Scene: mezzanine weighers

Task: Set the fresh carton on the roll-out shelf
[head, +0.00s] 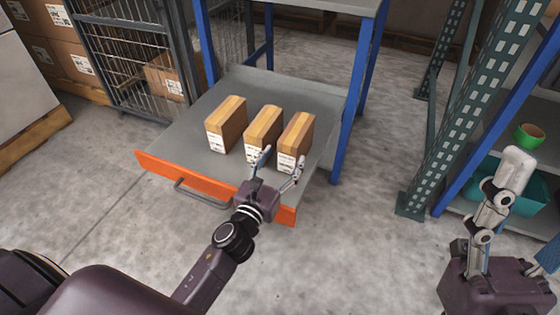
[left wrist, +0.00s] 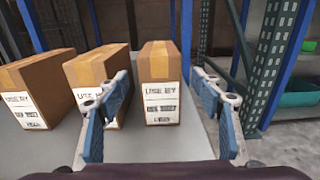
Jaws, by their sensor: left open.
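Three brown cartons stand upright in a row on the pulled-out grey shelf (head: 192,158) with its orange front edge: the left carton (head: 226,124), the middle carton (head: 262,131) and the right carton (head: 296,141). Each has a white label; "USE BY" is legible in the left wrist view, but the dates are too blurred to read. My left gripper (head: 278,162) is open at the front of the right carton, which shows between its fingers in the left wrist view (left wrist: 160,75). I cannot tell whether they touch. My right gripper (head: 495,225) is at the right edge, partly cut off.
Blue rack posts (head: 352,110) stand beside the shelf. A green perforated upright (head: 460,110) and a side rack with a teal bin (head: 500,180) and green bowl (head: 529,136) are at right. A wire cage (head: 125,55) stands at left. Floor in front is clear.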

